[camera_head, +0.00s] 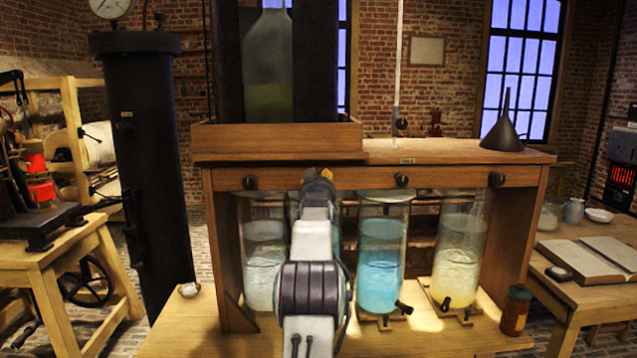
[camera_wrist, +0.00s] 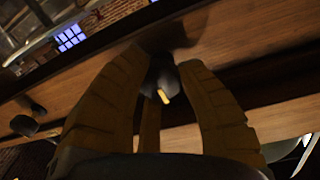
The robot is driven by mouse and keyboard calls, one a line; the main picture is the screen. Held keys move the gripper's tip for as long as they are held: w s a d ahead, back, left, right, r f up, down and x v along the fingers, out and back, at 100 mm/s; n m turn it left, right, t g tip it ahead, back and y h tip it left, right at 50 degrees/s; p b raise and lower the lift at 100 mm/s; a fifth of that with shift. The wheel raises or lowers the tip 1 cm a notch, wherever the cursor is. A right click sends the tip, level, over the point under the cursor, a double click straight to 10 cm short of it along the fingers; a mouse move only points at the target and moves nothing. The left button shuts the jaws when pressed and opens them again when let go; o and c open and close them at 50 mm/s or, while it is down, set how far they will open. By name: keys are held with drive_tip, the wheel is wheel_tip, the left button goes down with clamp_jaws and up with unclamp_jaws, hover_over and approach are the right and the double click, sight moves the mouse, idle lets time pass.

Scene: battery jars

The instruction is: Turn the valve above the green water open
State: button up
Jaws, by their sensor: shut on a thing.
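My gripper (camera_head: 318,180) is raised to the front rail of the wooden stand, in front of the second jar from the left. In the wrist view its yellowish fingers (camera_wrist: 163,72) are shut on a dark valve knob (camera_wrist: 155,84) with a small yellow tab (camera_wrist: 163,96). My arm hides most of the jar below, so its water colour cannot be told for sure. Other dark valve knobs sit on the rail at the left (camera_head: 250,182), right of my gripper (camera_head: 402,180) and far right (camera_head: 496,179).
Jars of pale water (camera_head: 264,262), blue water (camera_head: 379,283) and yellow water (camera_head: 458,262) stand below the rail. A large bottle (camera_head: 268,95) with yellow-green liquid and a black funnel (camera_head: 503,128) are above. A dark column (camera_head: 150,180) stands left, an amber jar (camera_head: 515,312) right.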

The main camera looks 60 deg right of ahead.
drive_tip(key=shift+r+n+b, duration=0.2)
drive_tip(key=shift+n+b, duration=0.1)
drive_tip(key=shift+b, duration=0.05)
drive_tip(key=n+b, duration=0.1)
drive_tip(key=n, duration=0.1)
drive_tip(key=shift+n, duration=0.3)
drive_tip(key=n+b, duration=0.1)
drive_tip(key=n, duration=0.1)
drive_tip(key=n+b, duration=0.1)
drive_tip(key=n, duration=0.2)
drive_tip(key=shift+w+a+r+n+h, duration=0.1)
drive_tip(key=shift+r+n+h, duration=0.1)
drive_tip(key=shift+n+h, duration=0.1)
idle(0.3)
drive_tip(key=o, duration=0.8)
drive_tip(key=shift+w, duration=0.1)
drive_tip(key=o, duration=0.4)
drive_tip(key=shift+f, duration=0.25)
drive_tip(key=shift+f, duration=0.1)
drive_tip(key=shift+v, duration=5.95)
